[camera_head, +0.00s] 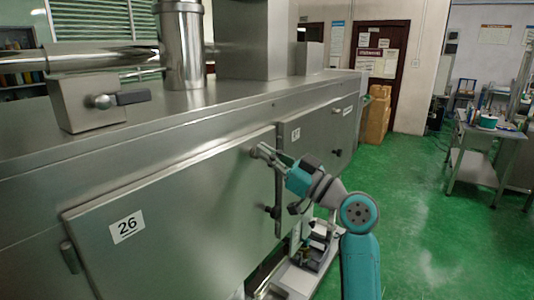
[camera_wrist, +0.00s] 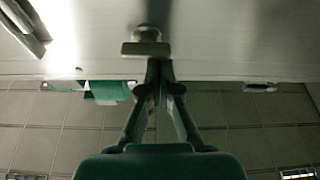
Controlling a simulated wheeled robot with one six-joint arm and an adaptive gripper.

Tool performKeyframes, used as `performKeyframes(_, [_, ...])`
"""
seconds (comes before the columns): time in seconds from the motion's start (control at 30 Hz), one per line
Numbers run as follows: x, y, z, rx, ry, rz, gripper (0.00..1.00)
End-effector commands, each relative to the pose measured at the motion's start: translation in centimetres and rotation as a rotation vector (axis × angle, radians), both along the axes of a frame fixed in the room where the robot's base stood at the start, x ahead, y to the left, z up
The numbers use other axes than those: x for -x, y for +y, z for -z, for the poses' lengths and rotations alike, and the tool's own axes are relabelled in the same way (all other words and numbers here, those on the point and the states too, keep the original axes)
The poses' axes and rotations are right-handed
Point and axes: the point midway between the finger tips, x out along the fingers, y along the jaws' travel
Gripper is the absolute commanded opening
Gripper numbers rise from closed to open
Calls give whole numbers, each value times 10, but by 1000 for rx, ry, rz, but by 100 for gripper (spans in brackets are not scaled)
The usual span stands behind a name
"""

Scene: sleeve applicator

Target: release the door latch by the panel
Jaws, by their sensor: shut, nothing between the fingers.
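The steel door (camera_head: 170,235) labelled 26 fills the lower left of the head view and looks shut. A dark latch (camera_head: 272,211) sits at its right edge. My gripper (camera_head: 264,150) is at the door's upper right corner, beside a small grey latch (camera_head: 254,152). In the wrist view my gripper's fingers (camera_wrist: 160,68) are together and empty. Their tips are just by a metal latch piece with a rounded knob (camera_wrist: 146,44) on the steel face. I cannot tell whether the tips touch it.
A second door (camera_head: 325,128) adjoins on the right. A lever box (camera_head: 88,100) and a steel cylinder (camera_head: 182,45) stand on the machine top. White equipment (camera_head: 295,278) sits low beside my arm. Green floor (camera_head: 430,215) is free to the right, up to a table (camera_head: 475,165).

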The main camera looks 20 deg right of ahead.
Motion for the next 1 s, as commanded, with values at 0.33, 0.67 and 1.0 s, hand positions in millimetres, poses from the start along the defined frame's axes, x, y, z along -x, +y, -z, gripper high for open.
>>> performKeyframes(0.33, [0,0,1,51,-36,0,0])
performKeyframes(0.67, [1,2,4,193,-137,-1,0])
performKeyframes(1.0, [2,3,10,452,-326,1,0])
